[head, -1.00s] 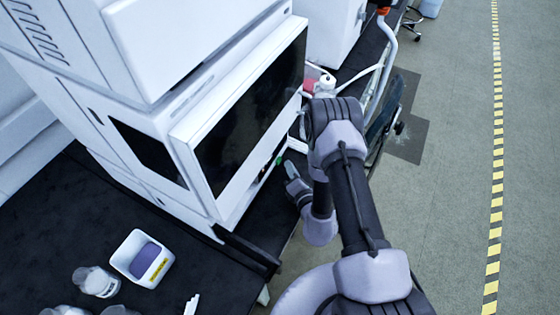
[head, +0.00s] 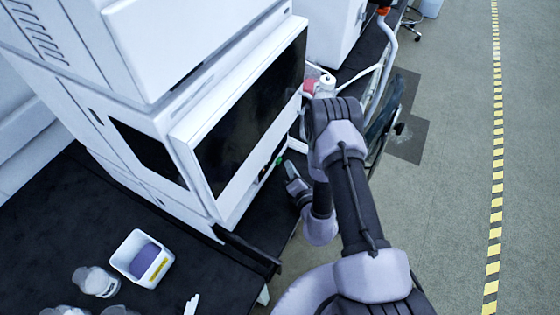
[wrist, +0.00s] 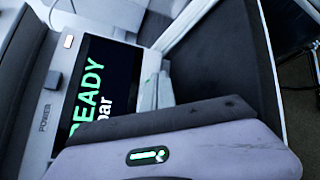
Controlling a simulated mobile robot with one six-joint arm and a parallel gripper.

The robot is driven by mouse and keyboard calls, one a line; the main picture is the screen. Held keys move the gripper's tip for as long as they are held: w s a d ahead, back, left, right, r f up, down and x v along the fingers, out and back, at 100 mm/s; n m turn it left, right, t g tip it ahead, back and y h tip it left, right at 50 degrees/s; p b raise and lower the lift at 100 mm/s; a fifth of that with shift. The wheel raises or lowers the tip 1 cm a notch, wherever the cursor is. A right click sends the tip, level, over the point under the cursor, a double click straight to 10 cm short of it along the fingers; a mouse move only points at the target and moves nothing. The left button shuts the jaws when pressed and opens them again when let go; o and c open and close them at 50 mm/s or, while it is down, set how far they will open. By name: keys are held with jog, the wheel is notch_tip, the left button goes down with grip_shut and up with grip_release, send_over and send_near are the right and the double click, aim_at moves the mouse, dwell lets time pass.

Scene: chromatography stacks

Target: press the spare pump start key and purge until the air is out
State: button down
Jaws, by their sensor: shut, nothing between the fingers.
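I cannot make out a key marked as start. My gripper (wrist: 155,88) is shut and empty; its housing with a green light fills the bottom of the wrist view and hides part of the panel. In the head view my gripper (head: 286,165) is low in front of the white instrument stack, partly behind my arm.
The white instrument stack (head: 150,120) has a large dark screen (head: 250,110) facing my arm. A white tub (head: 124,260) with a purple item and a glass jar (head: 95,281) stand on the black bench. A red-and-white bottle (head: 326,84) is behind my arm. Open floor lies right.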

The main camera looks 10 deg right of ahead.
jog(key=shift+w+a, duration=0.25)
jog(key=shift+a, duration=0.1)
jog(key=shift+w+a, duration=0.3)
jog(key=shift+a, duration=0.1)
dwell(0.8)
jog(key=shift+d, duration=0.1)
jog(key=shift+s+d, duration=0.5)
jog(key=shift+d, duration=0.15)
jog(key=shift+s+d, duration=0.75)
jog(key=shift+d, duration=0.3)
jog(key=shift+s+d, duration=0.75)
jog(key=shift+d, duration=0.25)
